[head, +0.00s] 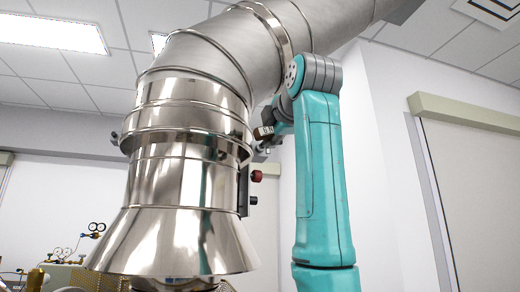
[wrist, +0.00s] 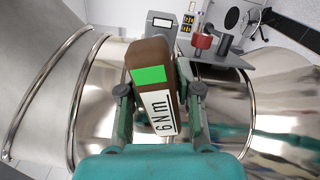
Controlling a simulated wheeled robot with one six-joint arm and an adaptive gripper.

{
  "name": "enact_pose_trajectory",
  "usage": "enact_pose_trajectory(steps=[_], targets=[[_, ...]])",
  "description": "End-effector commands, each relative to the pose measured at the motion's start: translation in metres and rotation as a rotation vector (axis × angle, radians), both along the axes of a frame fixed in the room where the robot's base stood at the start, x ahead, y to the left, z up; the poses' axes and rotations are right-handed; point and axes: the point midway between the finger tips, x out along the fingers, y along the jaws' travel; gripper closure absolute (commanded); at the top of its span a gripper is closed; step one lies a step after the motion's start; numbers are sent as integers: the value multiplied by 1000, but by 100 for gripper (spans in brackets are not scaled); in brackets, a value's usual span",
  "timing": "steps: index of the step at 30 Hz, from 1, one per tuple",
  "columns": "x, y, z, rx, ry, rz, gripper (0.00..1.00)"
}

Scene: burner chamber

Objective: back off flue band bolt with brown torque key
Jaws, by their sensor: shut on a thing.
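The brown torque key (wrist: 150,58) bears a green patch and a white "6 Nm" label. My gripper (wrist: 160,92) is shut on it, one finger on each side. In the head view my gripper (head: 268,130) is at the right side of the shiny flue (head: 190,120), partly hidden by my teal arm. The flue band (head: 185,118) circles the flue at about that height. The flue's curved metal also fills both sides of the wrist view. The band bolt cannot be made out, and I cannot tell whether the key touches it.
A grey bracket (wrist: 222,58) with a red knob (wrist: 202,42) and a dark knob stands close by at upper right in the wrist view. In the head view the red knob (head: 257,176) is below my gripper. Gauges (head: 96,228) stand at lower left.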

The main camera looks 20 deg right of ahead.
Motion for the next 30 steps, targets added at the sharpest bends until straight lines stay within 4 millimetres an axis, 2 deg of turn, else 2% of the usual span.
enact_pose_trajectory(steps=[20,30], targets=[[-10,0,1,0,-2,0,100],[-36,0,1,0,-3,0,100]])
